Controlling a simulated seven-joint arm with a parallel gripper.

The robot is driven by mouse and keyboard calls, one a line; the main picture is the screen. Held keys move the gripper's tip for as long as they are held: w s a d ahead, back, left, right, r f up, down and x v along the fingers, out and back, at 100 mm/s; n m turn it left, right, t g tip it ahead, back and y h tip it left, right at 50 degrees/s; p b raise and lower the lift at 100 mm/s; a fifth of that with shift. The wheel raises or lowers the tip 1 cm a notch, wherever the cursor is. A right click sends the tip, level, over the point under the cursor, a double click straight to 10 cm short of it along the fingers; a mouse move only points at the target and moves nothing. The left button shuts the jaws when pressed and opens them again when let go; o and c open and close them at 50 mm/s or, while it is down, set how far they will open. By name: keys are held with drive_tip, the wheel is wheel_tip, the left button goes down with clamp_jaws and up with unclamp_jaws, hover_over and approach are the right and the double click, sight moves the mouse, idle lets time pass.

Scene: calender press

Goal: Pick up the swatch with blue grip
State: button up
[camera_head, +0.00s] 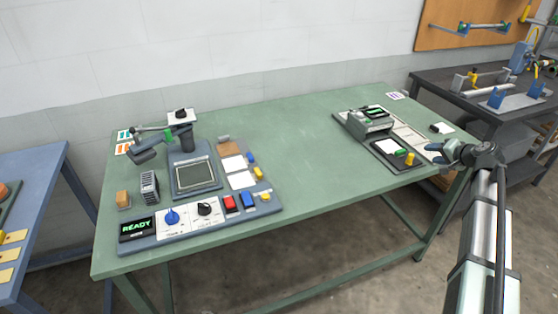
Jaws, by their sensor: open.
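The swatch with blue grip (233,164) appears as a white sheet with a small blue block (250,158) at its right end. It lies on a rack on the press's base, right of the square plate. A second white swatch (241,181) lies just in front of it, with a yellow grip (258,173) at its right. My gripper (436,152) is open at the right end of the green table, far to the right of the blue-grip swatch. I see nothing held in it, though its fingers are small in view.
The press (193,173) has a raised arm, a READY display (136,227), knobs and buttons along the front. The green table (300,150) is clear between the stations.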

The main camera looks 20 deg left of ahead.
drive_tip(key=a+r+n+g, duration=0.1)
drive_tip(key=a+r+n, duration=0.2)
drive_tip(key=a, duration=0.8)
drive_tip(key=n+g+h, duration=0.4)
drive_tip(key=n+g, duration=0.1)
drive_tip(key=n, duration=0.5)
approach(250, 155)
drive_tip(key=x, duration=0.3)
drive_tip(key=shift+w+d+f, duration=0.1)
drive_tip(key=shift+w, duration=0.05)
drive_tip(key=shift+x, duration=2.65)
clamp_jaws()
